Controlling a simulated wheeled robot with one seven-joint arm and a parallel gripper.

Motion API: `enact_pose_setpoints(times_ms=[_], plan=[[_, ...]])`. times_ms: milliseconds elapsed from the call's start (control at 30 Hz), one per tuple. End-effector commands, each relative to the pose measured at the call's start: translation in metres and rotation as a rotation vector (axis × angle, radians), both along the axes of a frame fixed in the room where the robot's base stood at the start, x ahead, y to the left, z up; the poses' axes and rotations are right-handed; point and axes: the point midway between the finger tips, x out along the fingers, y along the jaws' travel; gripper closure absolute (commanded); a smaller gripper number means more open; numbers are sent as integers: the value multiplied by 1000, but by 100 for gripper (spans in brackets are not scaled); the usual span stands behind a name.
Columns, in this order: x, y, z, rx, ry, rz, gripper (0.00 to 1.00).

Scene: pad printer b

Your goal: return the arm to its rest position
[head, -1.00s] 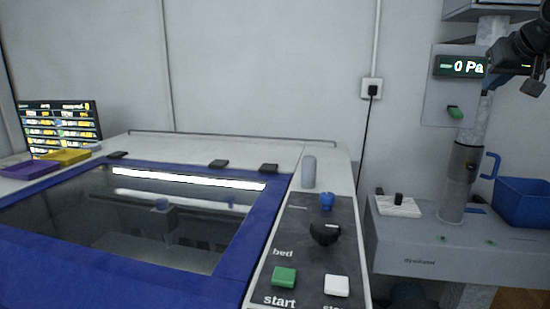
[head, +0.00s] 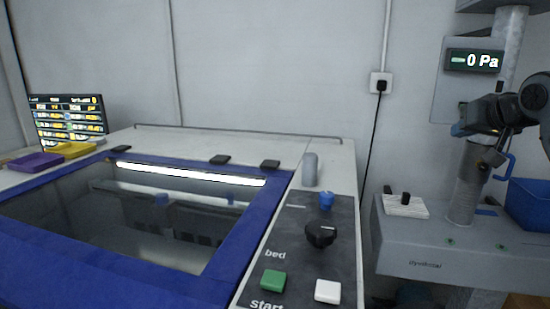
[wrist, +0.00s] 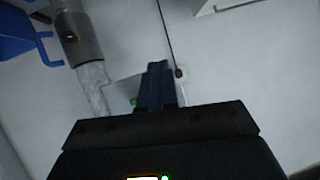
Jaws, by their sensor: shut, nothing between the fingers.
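My gripper (wrist: 158,84) shows in the wrist view with its dark fingers together and nothing between them. In the head view my dark arm and gripper (head: 482,124) are at the right, in front of the grey post of the fume unit and below its display. The fingertips are small and hard to make out there. The gripper appears clear of the machine's panel and holds nothing.
A blue-framed glass-lidded machine (head: 230,235) fills the left and middle, with a control panel (head: 290,225) carrying buttons and knobs. A pressure display (head: 474,61) reads 0 Pa. A blue bin (head: 530,206) stands far right. A wall socket (head: 380,83) has a cable.

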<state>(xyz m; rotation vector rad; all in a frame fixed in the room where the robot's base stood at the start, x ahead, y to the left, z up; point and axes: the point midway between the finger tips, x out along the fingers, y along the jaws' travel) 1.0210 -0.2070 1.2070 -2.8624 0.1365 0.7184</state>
Motion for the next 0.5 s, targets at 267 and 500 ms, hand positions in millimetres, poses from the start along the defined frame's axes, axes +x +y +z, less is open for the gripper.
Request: enact_pose_setpoints(times_ms=[267,500], plan=[[-20,77,-108,127,-87,62,100],[-63,132,-184,208,-152,68,100]])
